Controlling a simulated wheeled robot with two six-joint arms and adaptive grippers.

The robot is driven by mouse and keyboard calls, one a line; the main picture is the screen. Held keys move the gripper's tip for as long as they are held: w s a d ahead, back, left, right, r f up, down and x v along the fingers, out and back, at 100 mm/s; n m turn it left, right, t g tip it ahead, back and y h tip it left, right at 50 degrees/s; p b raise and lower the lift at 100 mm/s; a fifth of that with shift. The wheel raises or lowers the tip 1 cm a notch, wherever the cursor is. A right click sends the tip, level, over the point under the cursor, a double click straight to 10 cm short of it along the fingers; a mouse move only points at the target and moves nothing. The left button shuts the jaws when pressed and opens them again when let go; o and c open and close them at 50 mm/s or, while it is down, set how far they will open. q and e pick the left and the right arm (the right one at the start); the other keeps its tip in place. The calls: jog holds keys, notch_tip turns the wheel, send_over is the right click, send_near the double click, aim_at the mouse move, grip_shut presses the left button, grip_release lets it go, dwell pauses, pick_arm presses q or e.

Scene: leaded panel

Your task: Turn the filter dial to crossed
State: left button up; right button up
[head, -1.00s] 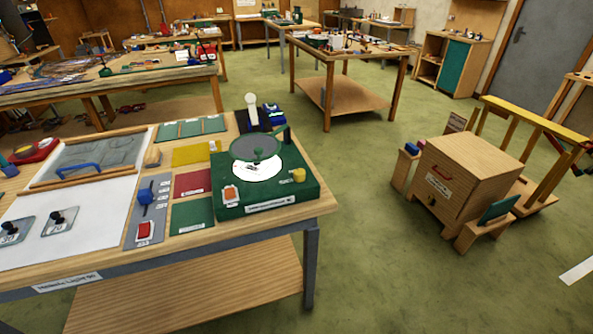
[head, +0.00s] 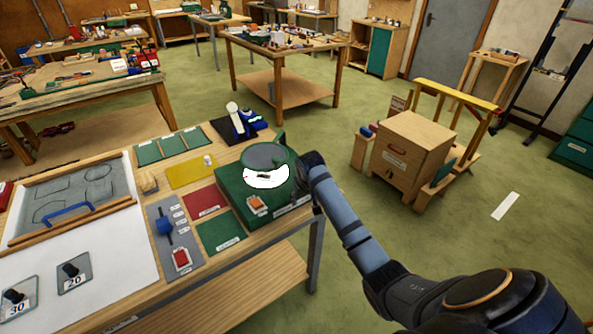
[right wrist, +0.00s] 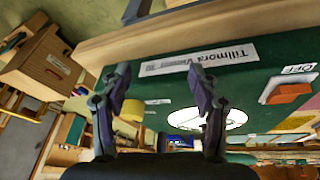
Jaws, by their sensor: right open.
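The green viewer box (head: 237,190) stands at the right end of the bench, with a grey round disc (head: 263,157) above a bright white plate (head: 266,181). My right gripper (head: 308,178) is at the box's right side and hides the yellow knob there in the head view. In the right wrist view my right gripper (right wrist: 160,78) is open and empty, its fingers over the box's labelled front edge. The yellow knob (right wrist: 131,108) shows beyond and between the fingers, nearer the left one, apart from them. My left gripper is not in view.
An orange switch (head: 257,203), marked OFF in the wrist view, sits on the box's front corner. Coloured sheets, a slider panel (head: 165,240) and a white board lie to the left. A wooden cabinet (head: 405,155) stands on the floor to the right.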

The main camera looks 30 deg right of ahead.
jog(key=w+d+r+m, duration=0.2)
jog(key=w+d+r, duration=0.4)
jog(key=r, duration=0.4)
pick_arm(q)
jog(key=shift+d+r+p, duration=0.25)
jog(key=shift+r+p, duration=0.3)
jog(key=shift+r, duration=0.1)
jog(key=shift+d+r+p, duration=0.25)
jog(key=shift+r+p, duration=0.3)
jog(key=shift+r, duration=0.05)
pick_arm(e)
jog(key=x, duration=0.9)
jog(key=shift+w+d+f, duration=0.1)
jog(key=shift+w+f, duration=0.15)
jog(key=shift+f, duration=0.1)
jog(key=c, duration=1.2)
jog(key=shift+o, duration=0.2)
